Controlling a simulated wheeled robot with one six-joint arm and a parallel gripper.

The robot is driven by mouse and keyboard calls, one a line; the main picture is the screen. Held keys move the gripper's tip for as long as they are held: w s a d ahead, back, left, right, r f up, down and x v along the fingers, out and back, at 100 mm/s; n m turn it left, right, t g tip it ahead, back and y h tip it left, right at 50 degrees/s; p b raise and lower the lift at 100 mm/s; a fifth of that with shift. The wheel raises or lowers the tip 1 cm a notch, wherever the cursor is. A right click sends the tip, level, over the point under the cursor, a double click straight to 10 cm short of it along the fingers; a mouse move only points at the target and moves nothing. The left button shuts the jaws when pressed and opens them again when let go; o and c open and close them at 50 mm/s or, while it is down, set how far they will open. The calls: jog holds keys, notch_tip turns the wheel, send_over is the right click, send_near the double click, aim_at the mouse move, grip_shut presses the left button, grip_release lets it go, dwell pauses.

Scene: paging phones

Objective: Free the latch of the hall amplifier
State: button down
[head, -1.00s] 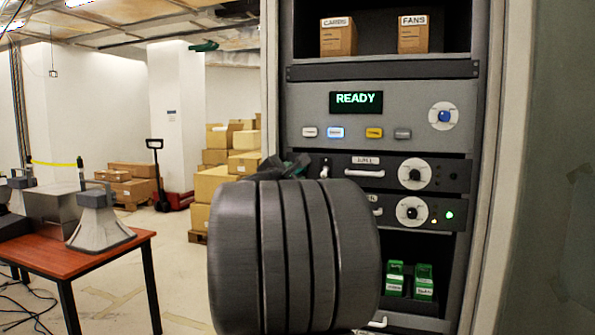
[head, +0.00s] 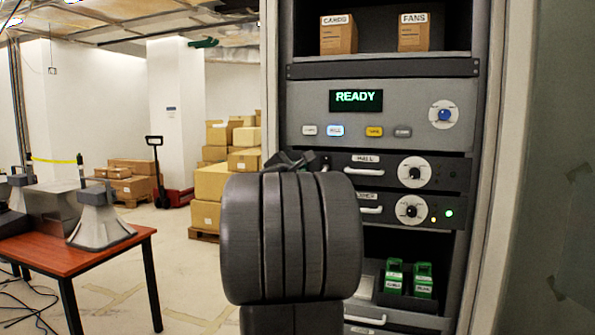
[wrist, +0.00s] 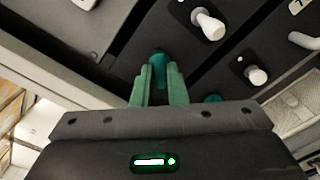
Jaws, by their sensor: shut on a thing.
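The hall amplifier (head: 449,175) is the upper dark unit in the rack, with a "HALL" label, a white handle and a round dial. In the wrist view, a small teal latch (wrist: 158,58) sits at that unit's left end. My gripper (wrist: 158,80) has its two green fingers closed around it. A white toggle (wrist: 208,22) stands on the same panel, apart from the fingers. In the head view my thick dark wrist hides most of the gripper and the latch. Whether the latch has turned cannot be told.
A second amplifier (head: 455,200) lies just below, with its own white toggle (wrist: 256,75) and a partly hidden teal latch (wrist: 212,98). Above is a grey panel with a READY display (head: 356,101) and several buttons. Green modules (head: 394,278) stand lower. A red table (head: 125,245) is at left.

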jog(key=shift+f+b, duration=0.1)
jog(key=shift+b, duration=0.2)
jog(key=m+b, duration=0.8)
jog(key=b, duration=0.1)
jog(key=shift+m, duration=0.4)
jog(key=shift+b, duration=0.3)
jog(key=c, duration=1.4)
grip_release()
jog(key=shift+c, duration=0.2)
jog(key=shift+s+a, duration=0.1)
